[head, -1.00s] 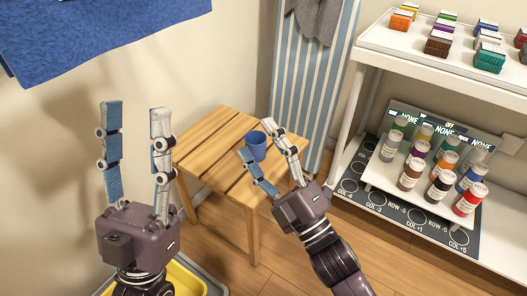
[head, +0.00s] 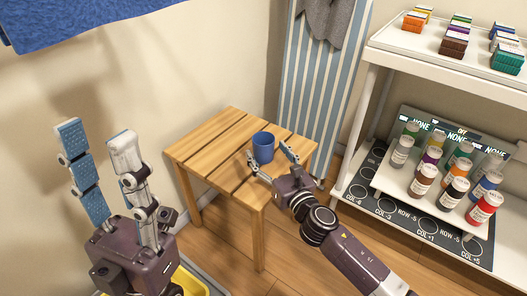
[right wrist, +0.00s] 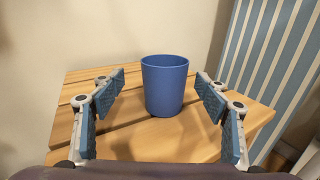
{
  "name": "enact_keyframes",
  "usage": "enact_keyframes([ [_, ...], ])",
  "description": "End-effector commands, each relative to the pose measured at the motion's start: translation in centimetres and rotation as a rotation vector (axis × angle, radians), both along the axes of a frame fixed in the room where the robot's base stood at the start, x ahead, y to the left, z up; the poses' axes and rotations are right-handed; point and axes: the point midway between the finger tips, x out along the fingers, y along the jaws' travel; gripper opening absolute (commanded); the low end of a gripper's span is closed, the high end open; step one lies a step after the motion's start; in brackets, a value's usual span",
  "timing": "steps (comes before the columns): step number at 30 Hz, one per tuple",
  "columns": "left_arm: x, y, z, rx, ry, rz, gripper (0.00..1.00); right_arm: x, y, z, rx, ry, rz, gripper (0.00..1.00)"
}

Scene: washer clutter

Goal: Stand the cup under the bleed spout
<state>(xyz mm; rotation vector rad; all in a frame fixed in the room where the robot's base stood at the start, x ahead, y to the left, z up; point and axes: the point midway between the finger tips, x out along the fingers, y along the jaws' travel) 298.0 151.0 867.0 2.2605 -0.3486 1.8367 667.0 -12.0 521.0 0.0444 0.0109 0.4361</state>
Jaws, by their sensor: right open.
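A blue cup (head: 263,147) stands upright on a slatted wooden stool (head: 212,153). My right gripper (head: 268,161) is open beside the cup, on its near side. In the right wrist view the cup (right wrist: 165,85) stands ahead and centred between the two spread fingers, which do not touch it. My left gripper (head: 95,150) is open and empty, raised at the left of the head view. No bleed spout can be made out in these frames.
A white shelf unit (head: 372,55) stands at the right with several bottles (head: 453,190) and coloured stacks (head: 455,40). A striped board (head: 315,90) leans behind the stool. A yellow tray (head: 190,282) lies on the floor at the bottom. A blue cloth (head: 75,15) hangs at upper left.

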Motion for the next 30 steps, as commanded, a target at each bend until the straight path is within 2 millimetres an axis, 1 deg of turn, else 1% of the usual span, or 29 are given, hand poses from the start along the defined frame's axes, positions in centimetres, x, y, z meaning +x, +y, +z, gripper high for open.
enact_keyframes([
  [5, 0.0, 0.0, -1.1, 0.000, -0.002, 0.000, 0.40, 2.2, 0.5, -0.1, 0.002, -0.002, 0.001, 0.68],
  [7, 0.1, 0.0, -1.2, 0.002, -0.011, 0.000, 0.40, 3.1, 0.7, 0.0, 0.003, -0.001, 0.001, 0.68],
  [10, 0.2, -0.1, -0.8, 0.002, -0.030, 0.002, 0.40, 4.1, 1.3, 0.0, 0.004, 0.001, 0.002, 0.68],
  [14, 0.2, -0.1, -0.5, 0.004, -0.038, 0.002, 0.40, 4.8, 1.5, 0.1, 0.004, 0.002, 0.001, 0.68],
  [20, 0.2, -0.1, -0.4, 0.004, -0.039, 0.002, 0.40, 4.8, 1.6, 0.2, 0.004, 0.002, 0.001, 0.68],
  [23, 0.2, -0.1, -0.4, 0.005, -0.039, 0.002, 0.40, 4.8, 1.6, 0.2, 0.004, 0.002, 0.001, 0.59],
  [30, 0.2, -0.1, -0.4, 0.004, -0.040, 0.001, 0.40, 4.8, 1.5, 0.2, 0.005, 0.002, 0.001, 0.33],
])
